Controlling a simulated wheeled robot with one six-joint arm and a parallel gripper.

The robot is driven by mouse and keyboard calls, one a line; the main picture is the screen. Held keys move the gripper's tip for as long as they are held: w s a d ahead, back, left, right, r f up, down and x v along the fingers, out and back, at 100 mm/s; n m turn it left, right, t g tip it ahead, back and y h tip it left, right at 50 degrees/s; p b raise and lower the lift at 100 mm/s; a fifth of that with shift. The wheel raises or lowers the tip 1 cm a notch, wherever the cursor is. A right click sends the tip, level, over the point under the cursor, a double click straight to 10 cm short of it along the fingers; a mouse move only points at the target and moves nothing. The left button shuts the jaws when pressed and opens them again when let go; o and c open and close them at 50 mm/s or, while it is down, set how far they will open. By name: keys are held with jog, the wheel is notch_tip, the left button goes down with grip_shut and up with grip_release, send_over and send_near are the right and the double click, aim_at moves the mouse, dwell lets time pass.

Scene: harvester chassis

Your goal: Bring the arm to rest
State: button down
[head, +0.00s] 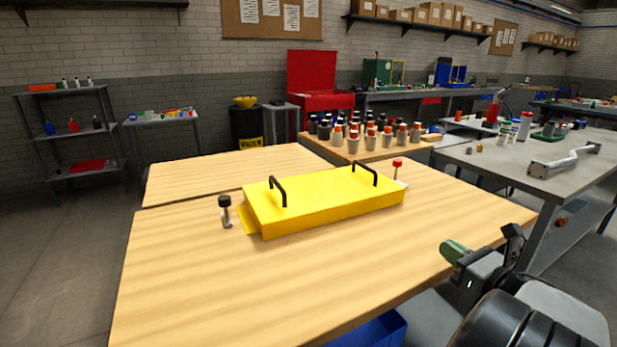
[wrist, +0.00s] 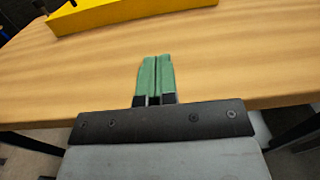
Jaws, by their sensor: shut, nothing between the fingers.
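My gripper (wrist: 155,75) has green fingertips pressed together, shut and empty, over the near edge of the wooden table in the wrist view. In the head view my gripper (head: 455,250) is at the lower right, by the table's right front edge, with my dark arm behind it. It is apart from the yellow box-like cover, which lies farther back on the table.
The yellow cover (head: 330,207) has two black handles and sits between a black-knobbed clamp (head: 225,211) and a red-knobbed clamp (head: 398,172). The wooden table (head: 230,285) is bare in front. A grey bench (head: 545,180) stands right; a blue bin (head: 375,330) is below.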

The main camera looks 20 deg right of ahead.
jog(key=w+a+r+m+g+h+p, duration=0.25)
jog(key=w+r+m+h+p, duration=0.35)
jog(key=m, duration=0.5)
jog(key=w+a+r+m+g+h+p, duration=0.25)
jog(key=r+m+p, duration=0.5)
jog(key=m, duration=0.45)
jog(key=s+a+m+g+y+p, duration=0.2)
jog(key=s+a+m+g+p, duration=0.2)
jog(key=a, duration=0.6)
jog(key=s+a+m+g+y+p, duration=0.3)
jog(key=s+a+m+g+p, duration=0.2)
jog(key=a+m, duration=0.5)
jog(key=s+m+p, duration=0.1)
jog(key=s+p, duration=0.1)
jog(key=s, duration=0.1)
jog(key=shift+s+a, duration=0.2)
jog(key=shift+a, duration=0.1)
jog(key=c, duration=1.8)
grip_release()
jog(key=shift+f, duration=0.1)
jog(key=shift+c, duration=0.2)
